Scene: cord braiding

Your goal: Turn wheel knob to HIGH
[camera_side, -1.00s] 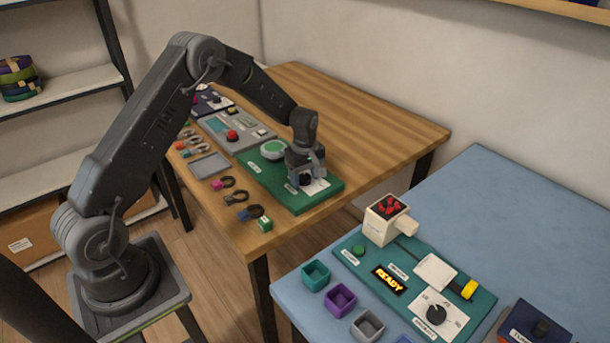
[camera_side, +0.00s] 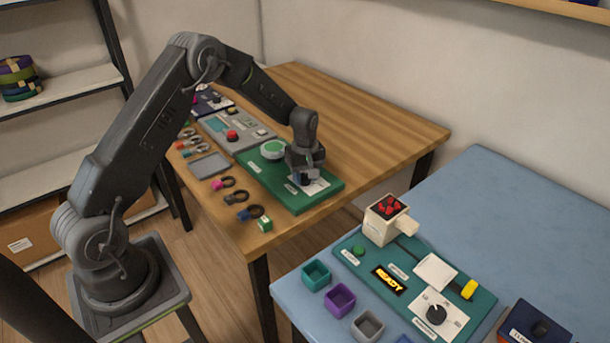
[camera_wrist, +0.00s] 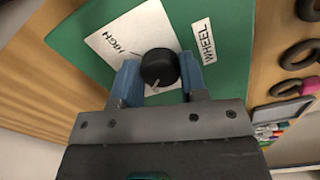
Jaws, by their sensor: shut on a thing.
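The wheel knob is a round black knob (camera_wrist: 159,68) with a light pointer mark, seen in the wrist view on a white dial plate (camera_wrist: 125,35) marked HIGH. A white WHEEL label (camera_wrist: 204,40) lies beside it on the green panel (camera_wrist: 75,48). My gripper (camera_wrist: 160,82) has its blue fingers on both sides of the knob and is shut on it. The pointer mark faces toward the gripper's palm, away from the HIGH lettering. In the side view my gripper (camera_side: 304,172) is low over the front right of the green panel (camera_side: 270,187) and hides the knob.
Dark rings with coloured tags (camera_side: 236,197) lie along the wooden table's (camera_side: 370,130) front edge. A round green-topped piece (camera_side: 273,149) stands close by on the panel. A blue table (camera_side: 480,190) at right holds another panel with a READY display (camera_side: 389,279).

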